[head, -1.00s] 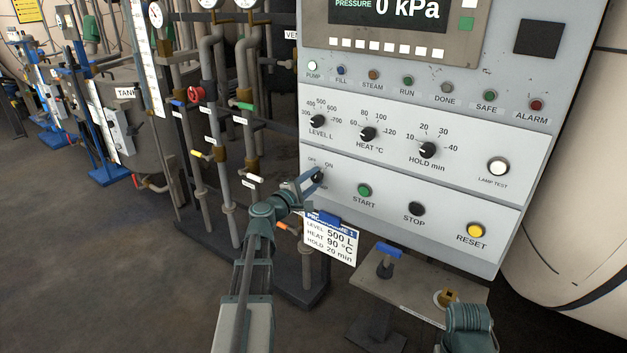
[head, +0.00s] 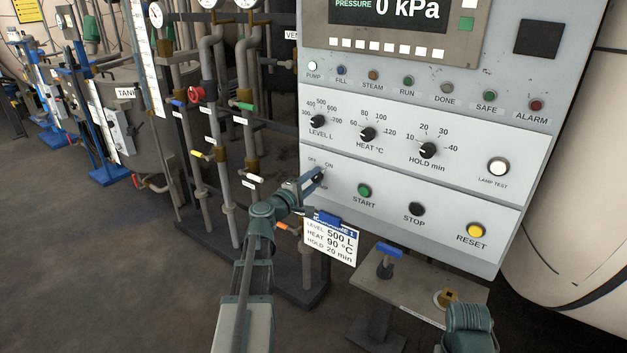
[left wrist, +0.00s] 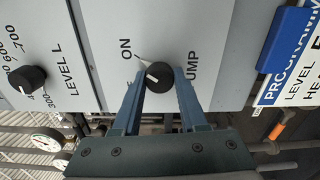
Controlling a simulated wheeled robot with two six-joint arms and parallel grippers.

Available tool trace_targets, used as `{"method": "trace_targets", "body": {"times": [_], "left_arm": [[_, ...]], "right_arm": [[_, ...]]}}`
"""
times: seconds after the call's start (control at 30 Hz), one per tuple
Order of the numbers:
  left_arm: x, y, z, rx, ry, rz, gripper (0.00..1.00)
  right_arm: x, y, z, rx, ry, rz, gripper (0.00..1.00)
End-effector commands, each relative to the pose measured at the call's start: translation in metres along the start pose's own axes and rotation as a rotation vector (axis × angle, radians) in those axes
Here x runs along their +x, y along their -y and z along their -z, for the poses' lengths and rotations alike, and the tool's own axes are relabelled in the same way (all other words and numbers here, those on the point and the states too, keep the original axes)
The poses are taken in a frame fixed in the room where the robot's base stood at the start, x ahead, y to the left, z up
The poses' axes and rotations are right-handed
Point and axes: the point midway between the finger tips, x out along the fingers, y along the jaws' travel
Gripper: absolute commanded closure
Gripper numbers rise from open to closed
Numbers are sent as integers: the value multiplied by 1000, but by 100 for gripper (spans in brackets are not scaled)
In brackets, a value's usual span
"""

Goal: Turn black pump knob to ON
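The black pump knob (left wrist: 160,76) sits on the light panel beside the printed words ON and PUMP in the left wrist view. Its white mark points left in that view, between the ON print and the partly hidden OFF print. My left gripper (left wrist: 160,78) has one finger on each side of the knob, and the fingers look closed on it. In the head view my left gripper (head: 313,181) is at the panel's lower left and hides most of the knob. My right gripper is not in view; only part of my right arm shows at the bottom right.
The control panel (head: 440,188) carries the level knob (head: 317,121), the green start button (head: 364,190), the black stop button (head: 417,209) and the yellow reset button (head: 475,230). A programme card (head: 331,240) hangs just below my left gripper. Pipes and valves stand to the left.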

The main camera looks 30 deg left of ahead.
Motion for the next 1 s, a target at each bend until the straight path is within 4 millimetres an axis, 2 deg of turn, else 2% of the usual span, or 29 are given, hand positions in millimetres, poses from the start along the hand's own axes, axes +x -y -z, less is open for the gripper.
{"method": "trace_targets", "body": {"times": [0.03,0.13,0.17,0.43,0.53,0.67,1.0], "left_arm": [[-1,1,-1,1,1,1,50],[-1,1,-1,1,1,1,32],[-1,0,-1,0,1,1,29],[-1,0,0,-1,0,0,29],[-8,0,-1,-1,0,0,29],[-29,0,-2,-1,-2,0,29],[-102,0,-1,0,-3,0,29]], "right_arm": [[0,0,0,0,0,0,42],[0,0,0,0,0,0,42],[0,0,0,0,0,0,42],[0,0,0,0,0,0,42],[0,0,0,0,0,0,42],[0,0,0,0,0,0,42],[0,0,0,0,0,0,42]]}}
